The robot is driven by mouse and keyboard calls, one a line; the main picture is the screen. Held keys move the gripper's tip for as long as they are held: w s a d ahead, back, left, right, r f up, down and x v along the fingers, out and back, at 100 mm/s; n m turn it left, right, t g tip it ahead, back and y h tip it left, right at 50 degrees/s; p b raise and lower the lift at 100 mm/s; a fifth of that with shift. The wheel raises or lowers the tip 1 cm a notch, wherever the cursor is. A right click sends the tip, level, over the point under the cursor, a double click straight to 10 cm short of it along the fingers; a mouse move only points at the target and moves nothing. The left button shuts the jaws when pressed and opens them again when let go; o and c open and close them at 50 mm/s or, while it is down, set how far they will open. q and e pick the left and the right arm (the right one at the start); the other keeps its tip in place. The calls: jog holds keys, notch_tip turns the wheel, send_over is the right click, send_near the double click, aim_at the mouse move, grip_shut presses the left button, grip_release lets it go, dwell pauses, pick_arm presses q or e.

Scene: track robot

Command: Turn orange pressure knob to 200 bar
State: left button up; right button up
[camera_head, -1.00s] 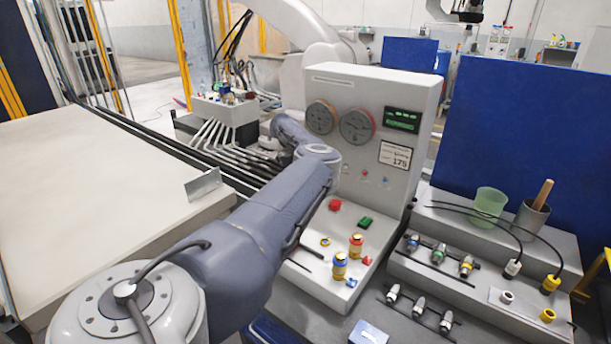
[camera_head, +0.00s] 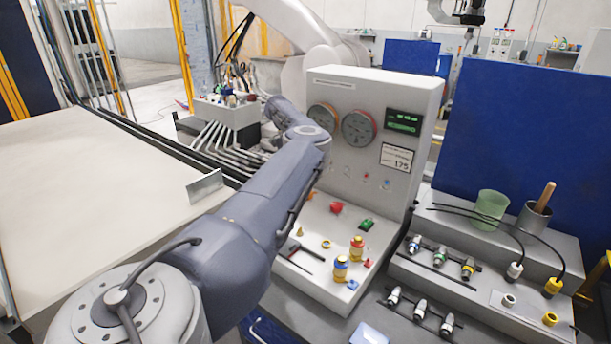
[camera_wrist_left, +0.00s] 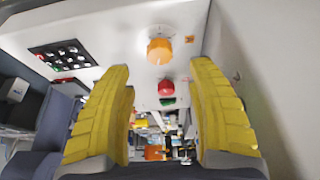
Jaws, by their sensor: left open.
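The orange knob (camera_wrist_left: 159,51) sits on the white panel in the left wrist view, a little above the midpoint between my fingertips. My left gripper (camera_wrist_left: 162,66) is open, with its two yellow fingers wide apart and nothing between them. I cannot tell whether the fingertips reach around the knob or stop short of it. The control panel (camera_head: 385,87) carries two round gauges (camera_head: 358,126), a green-lit display (camera_head: 403,121) and a label (camera_head: 396,157) that seems to read 175. My right gripper is not in view.
A red button (camera_wrist_left: 165,88) and a green one (camera_wrist_left: 167,102) sit near the knob; the red button (camera_head: 337,208) and green button (camera_head: 367,224) also show in the head view. A grey wall (camera_wrist_left: 265,80) stands close on the wrist view's right. A connector rack (camera_head: 480,240) stands at right.

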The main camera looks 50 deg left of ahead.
pick_arm(q)
jog(key=shift+v, duration=2.55)
